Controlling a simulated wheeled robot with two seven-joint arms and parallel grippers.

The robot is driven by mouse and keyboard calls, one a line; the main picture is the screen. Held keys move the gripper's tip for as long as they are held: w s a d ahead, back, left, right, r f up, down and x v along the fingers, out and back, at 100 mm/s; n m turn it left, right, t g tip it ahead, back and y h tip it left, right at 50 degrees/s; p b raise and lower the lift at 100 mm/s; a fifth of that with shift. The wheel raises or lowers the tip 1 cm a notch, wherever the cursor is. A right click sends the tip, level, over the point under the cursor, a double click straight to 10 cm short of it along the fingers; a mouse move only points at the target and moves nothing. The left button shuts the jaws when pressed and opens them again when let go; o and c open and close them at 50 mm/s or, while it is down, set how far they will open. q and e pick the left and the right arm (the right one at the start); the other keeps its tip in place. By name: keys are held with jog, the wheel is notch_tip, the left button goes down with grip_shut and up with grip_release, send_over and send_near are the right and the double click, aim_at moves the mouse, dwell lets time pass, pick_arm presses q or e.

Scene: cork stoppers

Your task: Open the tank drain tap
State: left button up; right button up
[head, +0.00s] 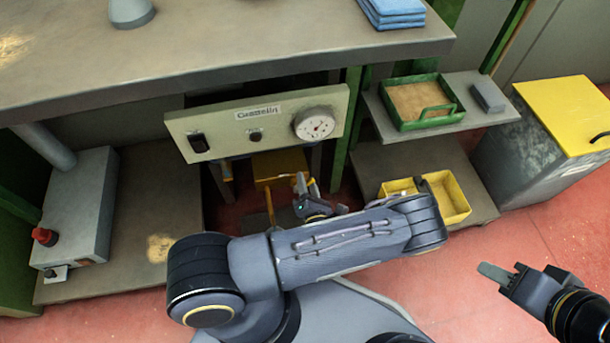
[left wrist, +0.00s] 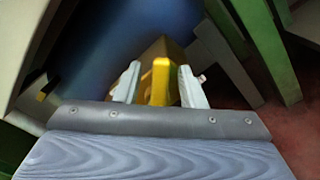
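In the left wrist view, a yellow bar (left wrist: 161,82), which looks like the tap's lever, stands between the two pale fingers of my left gripper (left wrist: 158,84). The fingers are apart, one on each side, with a visible gap on the left. Whether the right finger touches it is unclear. In the head view my left gripper (head: 308,186) is low under the bench, just right of a yellow block (head: 279,164) below the control panel. My arm hides part of this area; the tap's body and outlet are not clear. My right gripper (head: 500,271) is empty at the lower right, above the floor.
The control panel (head: 258,122) with a dial hangs under the bench top (head: 220,50), above my left gripper. A grey box with a red knob (head: 80,210) stands left. Yellow bins (head: 447,196), a green tray (head: 454,116) and a yellow-lidded bin (head: 562,112) stand right.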

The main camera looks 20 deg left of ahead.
pick_arm(q)
jog(key=shift+c, duration=0.5)
grip_shut()
jog(key=shift+a+r+n, duration=0.1)
jog(key=shift+r+n, duration=0.1)
jog(key=shift+n, duration=0.1)
jog(key=shift+s+a+r+n+p, duration=0.2)
jog(key=shift+r+n+p, duration=0.05)
jog(key=shift+n+p, duration=0.6)
jog(key=n, duration=0.1)
jog(key=n+p, duration=0.1)
jog(key=shift+s+a+r+n, duration=0.2)
jog(key=shift+a+r+n, duration=0.05)
jog(key=shift+a+n, duration=0.1)
jog(key=n, duration=0.1)
jog(key=n+p, duration=0.1)
jog(key=n, duration=0.1)
jog(key=shift+s+a+r, duration=0.1)
jog(key=shift+s+a, duration=0.2)
jog(key=shift+a, duration=0.05)
jog(key=shift+s+a+n+p, duration=0.2)
jog(key=shift+n+p, duration=0.4)
jog(key=shift+n, duration=0.3)
